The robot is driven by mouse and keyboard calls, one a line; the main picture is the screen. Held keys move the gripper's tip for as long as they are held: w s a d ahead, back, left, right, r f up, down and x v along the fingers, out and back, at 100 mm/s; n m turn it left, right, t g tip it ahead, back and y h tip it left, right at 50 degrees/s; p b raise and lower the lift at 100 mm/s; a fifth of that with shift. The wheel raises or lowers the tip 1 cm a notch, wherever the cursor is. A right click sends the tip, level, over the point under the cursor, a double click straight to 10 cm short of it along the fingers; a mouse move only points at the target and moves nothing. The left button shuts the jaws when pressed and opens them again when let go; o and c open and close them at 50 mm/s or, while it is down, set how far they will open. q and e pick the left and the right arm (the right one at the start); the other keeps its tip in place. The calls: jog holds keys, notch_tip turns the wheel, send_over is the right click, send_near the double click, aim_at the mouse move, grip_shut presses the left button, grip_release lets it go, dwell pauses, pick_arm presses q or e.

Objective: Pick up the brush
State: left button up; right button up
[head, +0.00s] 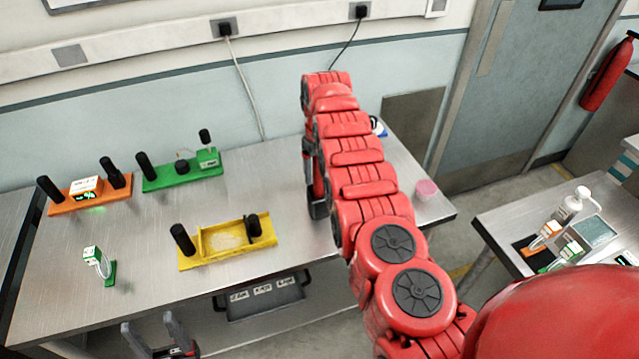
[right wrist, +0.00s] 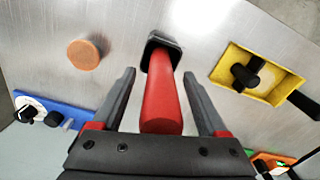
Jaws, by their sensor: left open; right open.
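My right gripper (right wrist: 159,73) is open, with one finger on each side of the red handle. I cannot tell if the fingers touch it. My left gripper (head: 158,335) is open and empty, low in front of the table's front edge.
A yellow tray module (head: 228,240) stands left of my right arm. Orange (head: 90,197) and green (head: 183,172) modules and a small green-and-white device (head: 98,265) are further left. A pink round container (head: 427,190) is near the right edge. A blue module (right wrist: 50,113) is also near.

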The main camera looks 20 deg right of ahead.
jog(key=shift+a, duration=0.1)
jog(key=shift+c, duration=0.6)
grip_shut()
jog(key=shift+r, duration=0.1)
